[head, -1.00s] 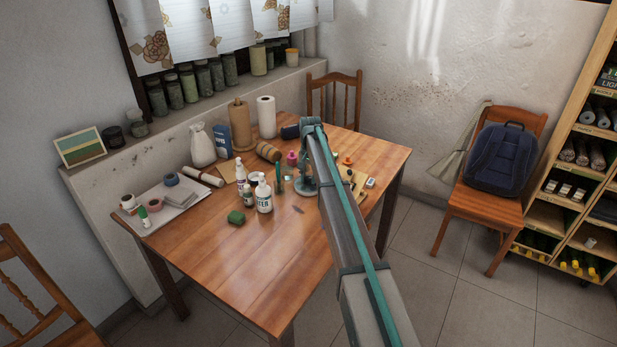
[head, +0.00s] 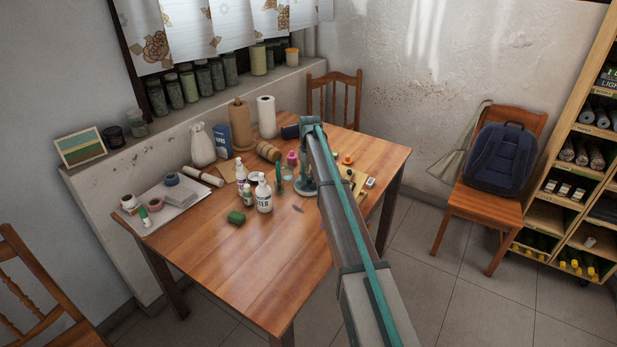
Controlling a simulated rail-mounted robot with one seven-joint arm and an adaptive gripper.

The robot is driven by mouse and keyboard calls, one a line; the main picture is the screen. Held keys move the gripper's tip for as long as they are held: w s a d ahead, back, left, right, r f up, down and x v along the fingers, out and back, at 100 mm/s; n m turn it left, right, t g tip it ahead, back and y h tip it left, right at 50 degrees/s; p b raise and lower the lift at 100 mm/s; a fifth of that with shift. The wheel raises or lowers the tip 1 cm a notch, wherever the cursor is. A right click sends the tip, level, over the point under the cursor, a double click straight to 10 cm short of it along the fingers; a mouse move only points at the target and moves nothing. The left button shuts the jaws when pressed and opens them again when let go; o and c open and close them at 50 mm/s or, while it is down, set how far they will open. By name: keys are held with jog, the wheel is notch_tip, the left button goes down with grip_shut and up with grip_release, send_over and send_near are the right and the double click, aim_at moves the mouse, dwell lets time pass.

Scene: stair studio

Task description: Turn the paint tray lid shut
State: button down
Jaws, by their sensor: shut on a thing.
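My gripper (head: 299,187) is at the end of my arm, low over the middle of the wooden table, small and partly hidden by my own arm. It is shut on what looks like the paint tray lid (head: 281,177), a small teal piece standing steeply up just left of it. The exact contact of the fingers is too small to make out. The tray body below the lid cannot be told apart from the gripper and the things around it.
A green block (head: 236,217) lies nearer the front. A pink-capped bottle (head: 292,158) and a cork-coloured roll (head: 268,152) are behind. The front of the wooden table (head: 265,270) is clear.

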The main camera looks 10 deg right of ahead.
aim_at(309, 177)
jog(key=shift+n, duration=1)
jog(key=c, duration=0.8)
grip_release()
notch_tip(309, 177, up, 12)
jog(key=shift+d, duration=0.15)
